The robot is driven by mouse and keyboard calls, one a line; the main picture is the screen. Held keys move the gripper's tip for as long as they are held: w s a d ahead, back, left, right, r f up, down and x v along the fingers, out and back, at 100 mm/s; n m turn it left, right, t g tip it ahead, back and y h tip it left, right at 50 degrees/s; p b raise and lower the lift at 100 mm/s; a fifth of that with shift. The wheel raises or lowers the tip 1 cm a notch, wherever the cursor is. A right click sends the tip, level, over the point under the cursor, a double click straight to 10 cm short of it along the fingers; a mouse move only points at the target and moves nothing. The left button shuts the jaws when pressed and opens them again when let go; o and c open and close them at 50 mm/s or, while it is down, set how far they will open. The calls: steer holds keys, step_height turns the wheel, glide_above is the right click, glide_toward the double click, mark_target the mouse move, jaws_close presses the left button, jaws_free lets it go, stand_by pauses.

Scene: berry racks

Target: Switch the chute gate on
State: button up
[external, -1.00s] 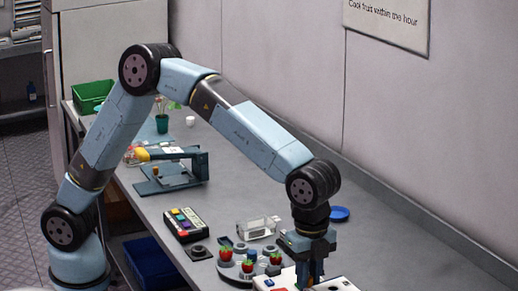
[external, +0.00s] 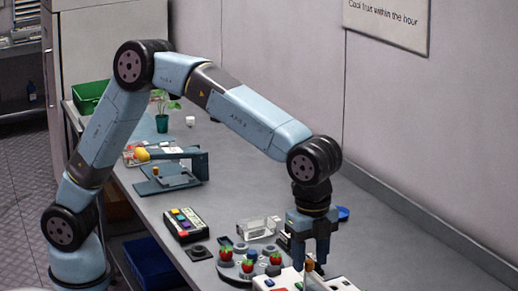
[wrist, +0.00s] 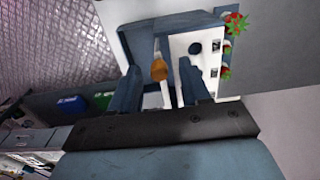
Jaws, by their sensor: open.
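My gripper (external: 313,264) points down over a white box (external: 293,280) at the front of the bench. The box has a small lever with an orange knob (external: 309,265). In the wrist view the orange knob (wrist: 159,69) shows between the two open fingers of my gripper (wrist: 158,67), with clear gaps on both sides. The white panel (wrist: 178,46) has a dark round spot and several small dark marks. Whether a finger touches the lever cannot be told. The lower part of the box is cut off by the frame edge.
A round holder with strawberries (external: 249,267) stands just left of the box. The bench right of my gripper is clear.

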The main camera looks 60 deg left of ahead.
step_height(320, 180, up, 14)
steer(key=shift+f, duration=0.15)
stand_by(0.5)
stand_by(0.5)
